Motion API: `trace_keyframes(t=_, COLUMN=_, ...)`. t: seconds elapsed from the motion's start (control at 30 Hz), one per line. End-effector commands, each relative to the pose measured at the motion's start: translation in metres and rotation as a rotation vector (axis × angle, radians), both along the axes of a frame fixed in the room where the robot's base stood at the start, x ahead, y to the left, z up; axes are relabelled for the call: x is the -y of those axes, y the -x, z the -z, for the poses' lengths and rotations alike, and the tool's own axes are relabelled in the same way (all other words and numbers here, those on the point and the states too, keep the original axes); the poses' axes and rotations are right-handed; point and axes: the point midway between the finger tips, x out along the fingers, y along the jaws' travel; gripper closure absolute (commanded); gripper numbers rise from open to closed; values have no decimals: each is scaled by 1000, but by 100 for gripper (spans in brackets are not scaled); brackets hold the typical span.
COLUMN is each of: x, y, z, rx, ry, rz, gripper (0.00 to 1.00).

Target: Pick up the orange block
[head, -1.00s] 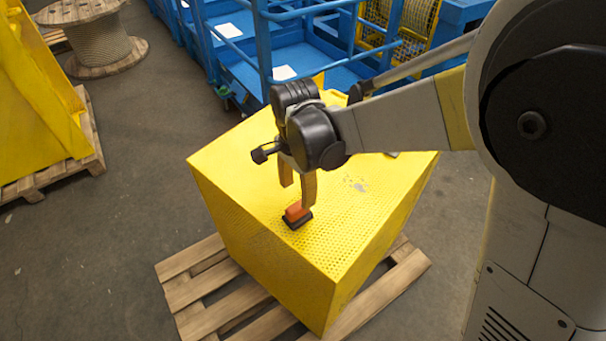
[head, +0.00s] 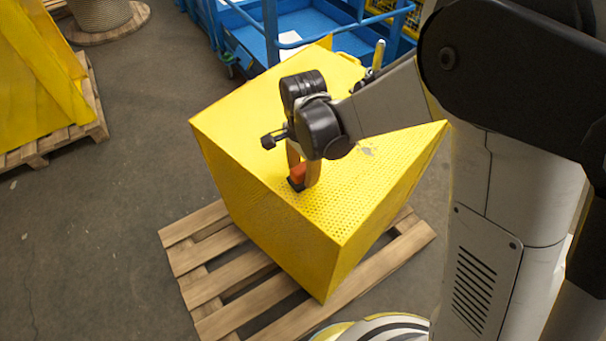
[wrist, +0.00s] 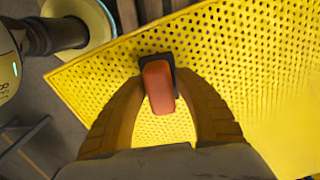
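The orange block (head: 298,172) sits on a small black base (head: 296,184) on top of the yellow perforated box (head: 250,155). In the wrist view the orange block (wrist: 158,86) lies between the two fingers of my gripper (wrist: 158,88), with the black base (wrist: 176,66) showing around its far end. My gripper (head: 303,178) is lowered over the block from above. The fingers are apart, with one on each side of the block. The right finger partly covers the block in the head view.
The yellow box stands on a wooden pallet (head: 205,250). A blue lift platform (head: 300,30) is behind it. Another yellow structure (head: 35,80) on a pallet is at the left, with a cable spool (head: 100,15) at the back left. The box top around the block is clear.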

Motion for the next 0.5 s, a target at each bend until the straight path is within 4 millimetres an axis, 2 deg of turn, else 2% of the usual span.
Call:
trace_keyframes(t=0.03, x=0, y=0, z=0, rx=0, ry=0, rz=0, gripper=81)
trace_keyframes(t=0.1, x=0, y=0, z=0, rx=0, ry=0, rz=0, gripper=100)
trace_keyframes(t=0.5, x=0, y=0, z=-3, rx=0, ry=0, rz=0, gripper=100)
